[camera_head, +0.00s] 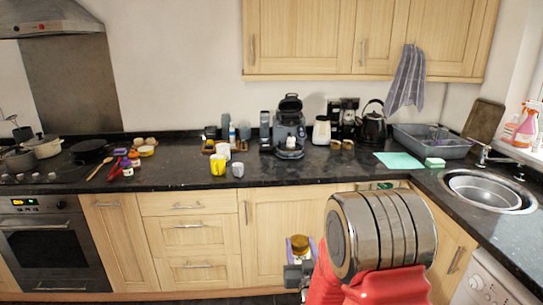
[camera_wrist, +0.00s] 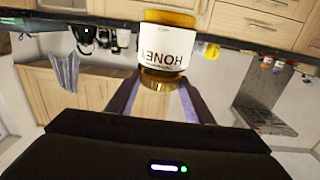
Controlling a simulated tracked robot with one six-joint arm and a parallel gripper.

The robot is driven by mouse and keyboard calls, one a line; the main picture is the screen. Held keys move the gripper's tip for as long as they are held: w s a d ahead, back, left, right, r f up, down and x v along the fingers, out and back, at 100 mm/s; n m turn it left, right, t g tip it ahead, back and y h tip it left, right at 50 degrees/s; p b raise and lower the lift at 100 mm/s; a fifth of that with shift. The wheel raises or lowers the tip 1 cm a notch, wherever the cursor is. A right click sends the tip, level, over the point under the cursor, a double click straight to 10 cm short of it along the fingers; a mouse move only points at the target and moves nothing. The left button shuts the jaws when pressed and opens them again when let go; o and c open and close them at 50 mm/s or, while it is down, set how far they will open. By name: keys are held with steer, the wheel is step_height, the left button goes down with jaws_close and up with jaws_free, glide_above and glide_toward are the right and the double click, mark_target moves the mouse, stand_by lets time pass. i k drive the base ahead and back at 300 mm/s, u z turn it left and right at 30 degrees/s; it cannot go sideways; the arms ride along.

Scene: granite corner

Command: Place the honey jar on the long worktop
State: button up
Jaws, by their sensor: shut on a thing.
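The honey jar (camera_wrist: 166,48) is held in my gripper (camera_wrist: 160,92), with its gold lid between the fingers. The wrist view is upside down, so the jar, with its white HONEY label, is upright. In the head view the jar (camera_head: 300,244) and my gripper (camera_head: 300,251) appear in front of the lower cabinets, clear of the counter. My red and grey arm hides part of the cabinets beside them. The long dark granite worktop (camera_head: 320,173) runs along the back wall behind the jar.
A yellow mug (camera_head: 218,164) and grey cup (camera_head: 238,170) stand near the front edge. A coffee machine (camera_head: 289,130), kettle (camera_head: 372,127) and grey basin (camera_head: 432,140) stand further back. A green mat (camera_head: 398,161) lies right. Front worktop between cup and mat is clear.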

mark_target(347, 165)
steer(key=u, duration=0.05)
steer(key=i, duration=1)
steer(key=z, duration=0.05)
